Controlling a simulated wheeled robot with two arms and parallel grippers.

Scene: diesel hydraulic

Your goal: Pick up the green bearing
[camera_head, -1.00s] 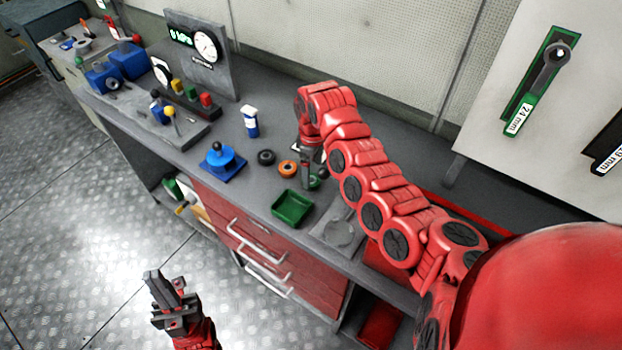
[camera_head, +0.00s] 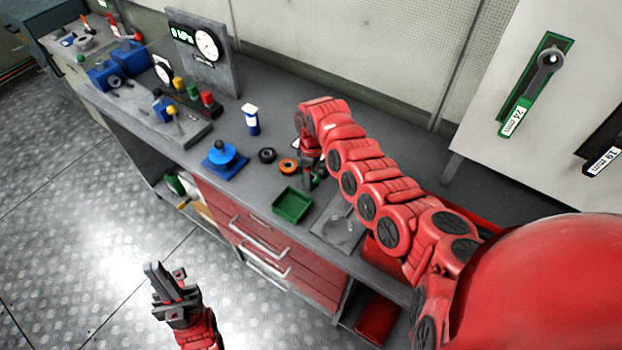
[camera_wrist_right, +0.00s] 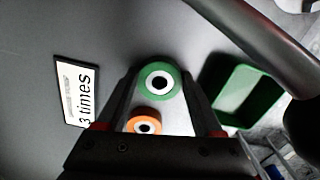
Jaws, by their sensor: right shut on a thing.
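The green bearing (camera_wrist_right: 157,82) is a green ring with a white inner ring and dark bore. In the right wrist view it sits between the fingertips of my right gripper (camera_wrist_right: 160,88), which is shut on it. In the head view my right gripper (camera_head: 311,180) points down at the bench behind the green tray, and the bearing is mostly hidden there. I cannot tell whether the bearing touches the bench. My left gripper (camera_head: 166,283) hangs over the floor, away from the bench, with nothing visible in it. Its jaw gap is unclear.
An orange bearing (camera_head: 288,166) and a black bearing (camera_head: 267,155) lie left of my right gripper. A green tray (camera_head: 292,205) stands in front. A blue stand (camera_head: 223,160) and a blue-and-white bottle (camera_head: 251,120) are further left. A "3 times" label (camera_wrist_right: 76,92) lies nearby.

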